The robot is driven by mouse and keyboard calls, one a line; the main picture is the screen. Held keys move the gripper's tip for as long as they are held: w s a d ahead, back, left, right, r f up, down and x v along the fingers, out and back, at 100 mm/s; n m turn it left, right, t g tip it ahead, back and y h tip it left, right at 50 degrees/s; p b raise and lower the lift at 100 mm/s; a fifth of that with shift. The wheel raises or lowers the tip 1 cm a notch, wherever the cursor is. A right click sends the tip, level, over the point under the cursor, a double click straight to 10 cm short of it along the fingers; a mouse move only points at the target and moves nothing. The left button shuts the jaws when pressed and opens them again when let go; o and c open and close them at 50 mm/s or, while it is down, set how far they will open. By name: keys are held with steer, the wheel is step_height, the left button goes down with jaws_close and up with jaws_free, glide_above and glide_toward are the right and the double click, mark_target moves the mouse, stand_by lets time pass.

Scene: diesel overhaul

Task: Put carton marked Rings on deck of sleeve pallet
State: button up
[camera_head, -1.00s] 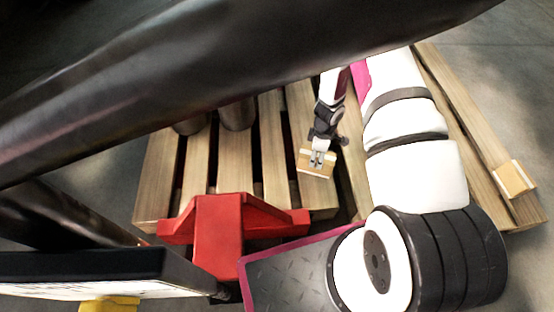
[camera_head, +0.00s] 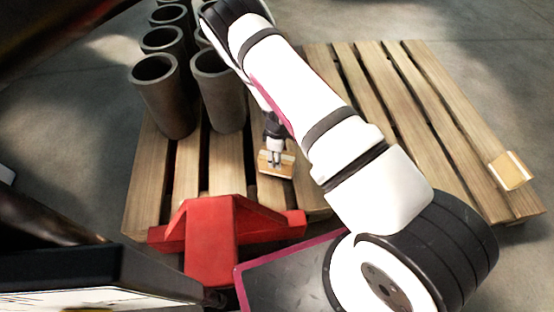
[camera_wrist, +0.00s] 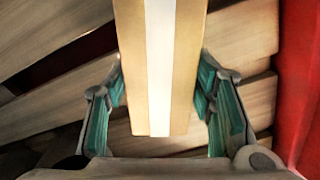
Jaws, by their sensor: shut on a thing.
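My gripper (camera_head: 274,156) is shut on a small tan carton (camera_head: 276,164). In the wrist view the carton (camera_wrist: 187,70), with a pale strip along it, lies between the teal finger pads of my gripper (camera_wrist: 160,75). No word on it can be read. The wooden sleeve pallet (camera_head: 150,185) carries several dark grey cylinder sleeves (camera_head: 165,100) at its back left. The held carton is over the pallet's front slats, in front of and right of the sleeves. I cannot tell whether it touches the deck.
A red forked metal piece (camera_head: 213,235) stands at the pallet's front edge. More wooden slats (camera_head: 430,130) extend right of my arm, with another small carton (camera_head: 511,170) at their right edge. My arm hides the middle. Front slats around the held carton look clear.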

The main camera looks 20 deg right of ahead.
steer(key=shift+f, duration=0.75)
steer(key=shift+f+b, duration=0.1)
steer(key=shift+b, duration=0.25)
steer(key=o, duration=1.4)
steer(key=shift+c, duration=0.2)
